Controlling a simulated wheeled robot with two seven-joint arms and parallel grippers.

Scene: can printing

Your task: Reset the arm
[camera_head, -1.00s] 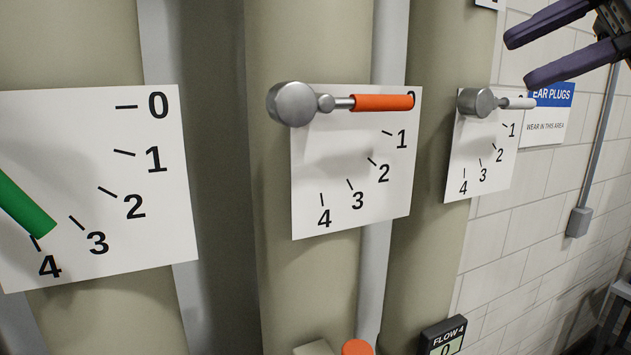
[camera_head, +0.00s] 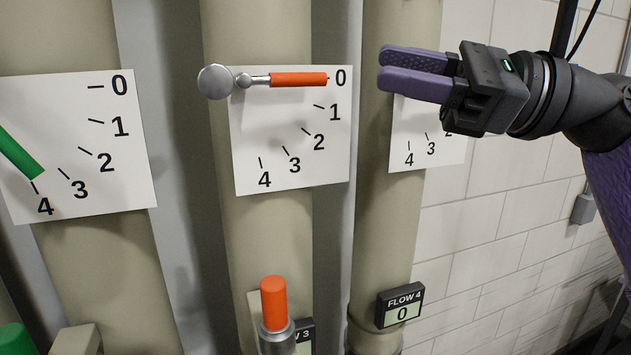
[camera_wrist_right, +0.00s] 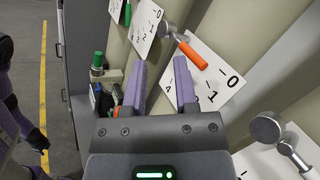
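My right gripper (camera_head: 383,70) is at the upper right in the head view, pointing left in front of the rightmost dial plate (camera_head: 405,160). Its purple fingers are apart and empty in the wrist view (camera_wrist_right: 160,70). The orange-handled lever (camera_head: 298,79) lies level at 0 on the middle dial, left of the fingertips and apart from them in the head view. My gripper hides the rightmost lever there; that lever, with a round metal hub (camera_wrist_right: 265,130), shows in the wrist view. The green lever (camera_head: 20,155) points near 4.
Thick beige pipes (camera_head: 75,260) stand behind the dials. Below are an upright orange-topped part (camera_head: 273,300) and a FLOW 4 display (camera_head: 401,304) reading 0. A tiled wall (camera_head: 500,210) is at right. Open floor with a yellow line (camera_wrist_right: 44,90) shows in the wrist view.

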